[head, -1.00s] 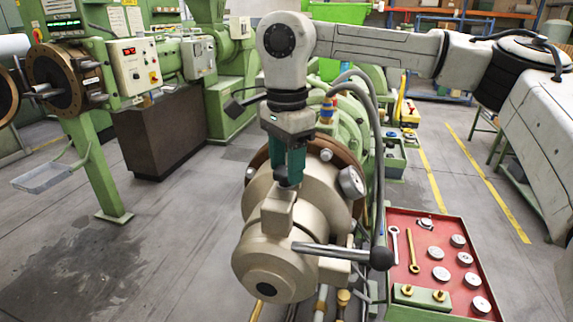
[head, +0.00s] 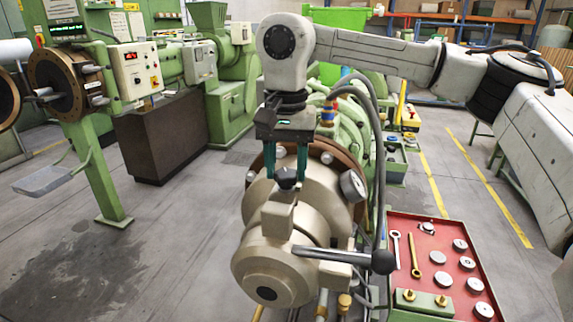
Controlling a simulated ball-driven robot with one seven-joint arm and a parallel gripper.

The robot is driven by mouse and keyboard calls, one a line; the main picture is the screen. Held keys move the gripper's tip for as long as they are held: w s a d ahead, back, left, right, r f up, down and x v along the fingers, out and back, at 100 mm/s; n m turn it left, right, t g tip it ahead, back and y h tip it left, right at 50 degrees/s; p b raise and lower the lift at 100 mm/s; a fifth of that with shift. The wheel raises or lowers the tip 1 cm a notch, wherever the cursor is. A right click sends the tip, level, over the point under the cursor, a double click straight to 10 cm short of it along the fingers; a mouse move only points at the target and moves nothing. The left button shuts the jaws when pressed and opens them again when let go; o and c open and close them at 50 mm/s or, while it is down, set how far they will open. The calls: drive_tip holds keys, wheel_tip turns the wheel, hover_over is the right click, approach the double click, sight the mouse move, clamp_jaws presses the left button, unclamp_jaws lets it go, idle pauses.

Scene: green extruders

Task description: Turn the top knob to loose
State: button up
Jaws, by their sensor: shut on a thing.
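The top knob (head: 287,178) is a small dark knob on top of the beige extruder head (head: 318,207), in the lower middle of the head view. My gripper (head: 286,175) points straight down over it. Its two green fingers show side by side, one left and one right of the knob, and are shut on it. The knob's lower part is hidden behind the beige block in front of it.
A metal lever with a black ball (head: 382,261) sticks out right from the head's front. A red tray (head: 438,240) with wrenches and round metal pieces stands to the right. Open floor lies left.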

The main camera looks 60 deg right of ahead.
sight(286, 172)
drive_tip(key=shift+n, duration=0.5)
drive_tip(key=o, duration=1.1)
drive_tip(key=shift+c, duration=0.2)
wheel_tip(286, 172, up, 11)
drive_tip(key=b, duration=0.1)
drive_tip(key=shift+f, duration=0.1)
